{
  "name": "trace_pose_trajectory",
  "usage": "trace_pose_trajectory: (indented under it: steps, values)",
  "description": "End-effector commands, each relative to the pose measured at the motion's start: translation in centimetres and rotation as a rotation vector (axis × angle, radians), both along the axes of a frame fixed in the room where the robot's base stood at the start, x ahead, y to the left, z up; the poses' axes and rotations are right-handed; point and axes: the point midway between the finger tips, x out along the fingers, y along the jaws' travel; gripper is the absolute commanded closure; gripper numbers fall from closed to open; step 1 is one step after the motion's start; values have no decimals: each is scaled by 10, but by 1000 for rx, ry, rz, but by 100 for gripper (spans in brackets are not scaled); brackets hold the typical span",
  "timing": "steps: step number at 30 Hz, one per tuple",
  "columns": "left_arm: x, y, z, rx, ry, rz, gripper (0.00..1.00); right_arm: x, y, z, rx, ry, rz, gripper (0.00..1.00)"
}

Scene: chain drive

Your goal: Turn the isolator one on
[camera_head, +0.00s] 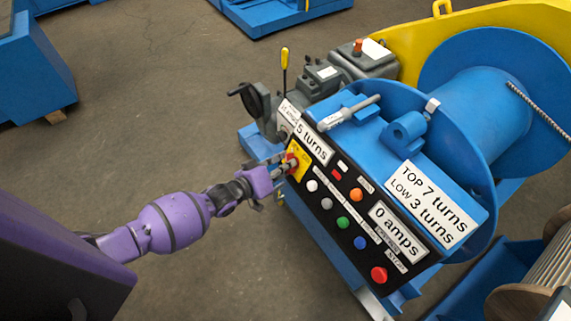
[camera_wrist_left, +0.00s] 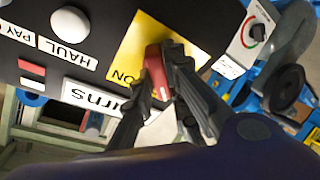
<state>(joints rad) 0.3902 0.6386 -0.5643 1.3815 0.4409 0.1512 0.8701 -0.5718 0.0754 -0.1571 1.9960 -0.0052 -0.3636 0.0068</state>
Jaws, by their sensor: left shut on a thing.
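The isolator is a red handle (camera_head: 291,161) on a yellow plate (camera_head: 300,155) at the left end of the black control panel. In the left wrist view the red handle (camera_wrist_left: 157,72) sits between my fingers, in front of the yellow plate (camera_wrist_left: 150,42), where the word ON shows. My left gripper (camera_head: 284,168) is shut on the red handle; its dark fingers also show in the left wrist view (camera_wrist_left: 160,85) and cover part of it. The rest of the plate's lettering is hidden or too small to read. My right gripper is not in view.
The panel (camera_head: 365,225) carries several coloured buttons, including a red one (camera_head: 379,274), and labels such as "5 turns" and "0 amps". Behind it stand a blue drum (camera_head: 480,110) and a lever with a yellow knob (camera_head: 285,58). Open floor (camera_head: 150,100) lies left.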

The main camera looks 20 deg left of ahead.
Motion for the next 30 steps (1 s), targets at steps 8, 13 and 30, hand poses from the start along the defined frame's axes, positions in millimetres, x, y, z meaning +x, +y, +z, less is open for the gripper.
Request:
trace_pose_trajectory:
  steps: [8,13,30]
  values:
    - [-1,0,-2,38,-28,-24,100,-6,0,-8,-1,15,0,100]
    - [-1,1,-3,110,-82,-70,100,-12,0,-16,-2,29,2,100]
    - [0,1,-3,480,-373,-307,100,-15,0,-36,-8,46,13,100]
